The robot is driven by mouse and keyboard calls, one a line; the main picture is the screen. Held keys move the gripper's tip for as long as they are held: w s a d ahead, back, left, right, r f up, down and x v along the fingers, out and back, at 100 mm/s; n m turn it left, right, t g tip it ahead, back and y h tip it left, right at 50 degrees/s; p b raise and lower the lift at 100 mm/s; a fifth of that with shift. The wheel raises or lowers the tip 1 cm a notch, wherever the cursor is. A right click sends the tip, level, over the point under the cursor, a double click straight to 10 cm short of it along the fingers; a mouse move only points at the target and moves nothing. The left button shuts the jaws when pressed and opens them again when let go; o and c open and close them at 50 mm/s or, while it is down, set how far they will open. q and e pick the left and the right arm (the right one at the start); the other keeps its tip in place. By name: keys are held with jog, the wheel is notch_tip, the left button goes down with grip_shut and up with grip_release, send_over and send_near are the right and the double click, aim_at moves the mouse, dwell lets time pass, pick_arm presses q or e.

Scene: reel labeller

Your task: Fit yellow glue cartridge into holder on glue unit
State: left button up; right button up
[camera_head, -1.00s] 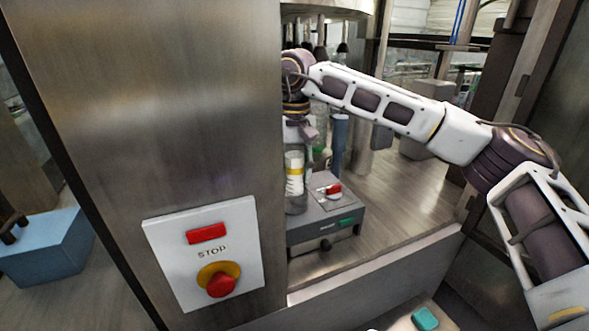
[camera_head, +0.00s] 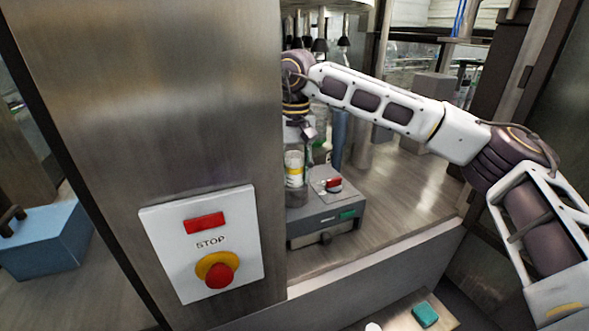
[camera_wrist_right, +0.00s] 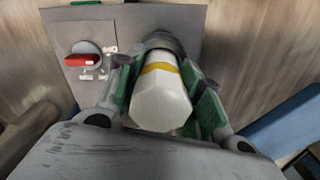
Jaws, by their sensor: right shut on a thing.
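The glue cartridge (camera_head: 294,168), white with a yellow band, stands upright at the left of the grey glue unit (camera_head: 328,210). In the right wrist view the cartridge (camera_wrist_right: 160,98) sits between the green-padded fingers of my right gripper (camera_wrist_right: 163,76), which is shut on it. The cartridge's far end meets the dark round holder (camera_wrist_right: 161,42) on the unit. How deep it sits in the holder is hidden. In the head view my right gripper (camera_head: 304,143) is partly hidden by the steel panel. My left gripper is not in view.
A red rotary switch (camera_wrist_right: 82,60) is on the unit beside the holder. The steel panel (camera_head: 150,110) with the stop button (camera_head: 218,272) blocks the left side of the head view. A metal ledge (camera_head: 370,270) runs in front. Floor to the unit's right is clear.

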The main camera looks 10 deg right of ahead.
jog(key=o, duration=1.2)
jog(key=shift+r, duration=6.05)
notch_tip(320, 180, up, 9)
jog(key=p, duration=0.9)
jog(key=shift+r, duration=0.1)
